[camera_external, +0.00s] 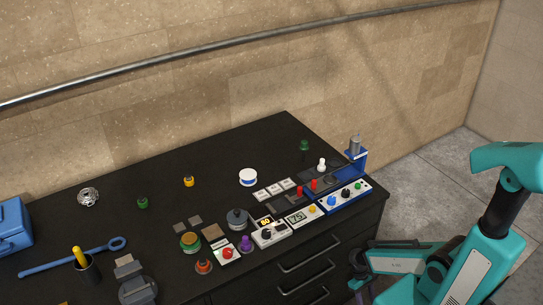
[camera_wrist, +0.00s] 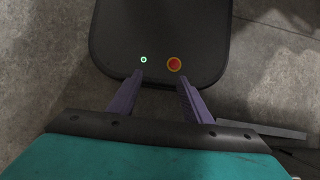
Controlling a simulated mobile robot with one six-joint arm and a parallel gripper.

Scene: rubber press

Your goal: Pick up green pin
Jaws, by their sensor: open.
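A small green pin-like piece (camera_external: 304,146) stands on the far right part of the black bench top in the external view. Another small green piece with a dark top (camera_external: 143,202) stands on the left half; I cannot tell for certain which is the green pin. My gripper (camera_wrist: 160,80) shows in the wrist view with its two purple fingers apart and nothing between them. It points down over a dark rounded surface, away from the bench top. My teal arm is at the right of the external view, beside the bench. No green pin shows in the wrist view.
The black bench (camera_external: 90,230) holds a white-and-blue round tin (camera_external: 248,177), a yellow piece (camera_external: 189,181), a blue press stand (camera_external: 357,160), a blue wrench (camera_external: 75,258) and a blue box (camera_external: 12,225). Small devices crowd its front right. The back middle is fairly clear.

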